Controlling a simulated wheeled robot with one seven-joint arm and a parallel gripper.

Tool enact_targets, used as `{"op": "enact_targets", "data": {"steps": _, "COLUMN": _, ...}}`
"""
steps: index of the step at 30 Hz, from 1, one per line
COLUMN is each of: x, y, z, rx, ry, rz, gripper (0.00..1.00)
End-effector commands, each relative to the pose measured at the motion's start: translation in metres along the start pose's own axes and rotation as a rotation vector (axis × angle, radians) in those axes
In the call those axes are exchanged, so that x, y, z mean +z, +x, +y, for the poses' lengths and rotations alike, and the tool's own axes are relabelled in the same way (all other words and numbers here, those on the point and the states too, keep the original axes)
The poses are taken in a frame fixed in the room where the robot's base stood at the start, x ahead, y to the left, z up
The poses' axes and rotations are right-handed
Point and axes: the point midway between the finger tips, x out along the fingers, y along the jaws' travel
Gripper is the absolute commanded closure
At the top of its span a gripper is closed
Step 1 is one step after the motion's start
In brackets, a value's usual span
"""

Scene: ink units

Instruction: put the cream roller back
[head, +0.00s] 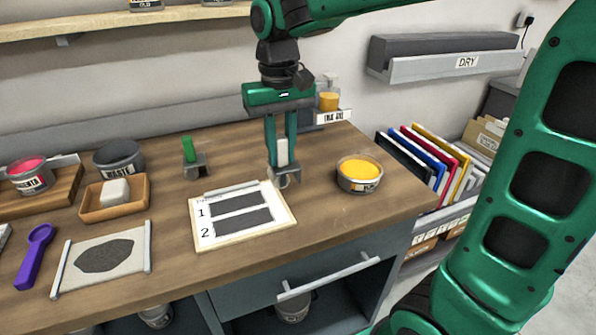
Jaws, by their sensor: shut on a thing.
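My gripper (282,150) points down over the wooden bench, right of its middle. It is shut on the cream roller (283,152), whose pale upright handle shows between the green fingers. A small grey holder (287,177) is directly below the handle, behind the top right corner of the numbered board. I cannot tell whether the roller rests in it or hangs just above it. The lower part of the roller is hard to make out. A green-handled roller (187,150) stands upright in a similar grey holder to the left.
A numbered board (205,234) with two dark strips lies in front of the gripper. An open yellow ink tin (358,186) stands to the right. A wooden tray (101,214), a dark tin (118,157) and a purple scoop (34,257) are at left. An orange-filled jar (328,99) is behind.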

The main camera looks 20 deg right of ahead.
Motion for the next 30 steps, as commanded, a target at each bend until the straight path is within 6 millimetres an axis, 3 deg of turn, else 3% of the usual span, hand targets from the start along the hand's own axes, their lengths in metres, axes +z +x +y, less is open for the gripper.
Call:
{"op": "enact_targets", "data": {"steps": 3, "x": -0.003, "y": 0.013, "z": 0.023, "rx": 0.0, "ry": 0.005, "rz": -0.002, "gripper": 1.0}}
{"op": "enact_targets", "data": {"steps": 9, "x": -0.005, "y": 0.026, "z": 0.044, "rx": 0.0, "ry": 0.002, "rz": -0.001, "gripper": 1.0}}
{"op": "enact_targets", "data": {"steps": 21, "x": -0.005, "y": 0.066, "z": 0.047, "rx": 0.001, "ry": 0.0, "rz": -0.003, "gripper": 1.0}}
{"op": "enact_targets", "data": {"steps": 30, "x": -0.006, "y": 0.068, "z": 0.046, "rx": 0.0, "ry": 0.0, "rz": 0.0, "gripper": 1.0}}
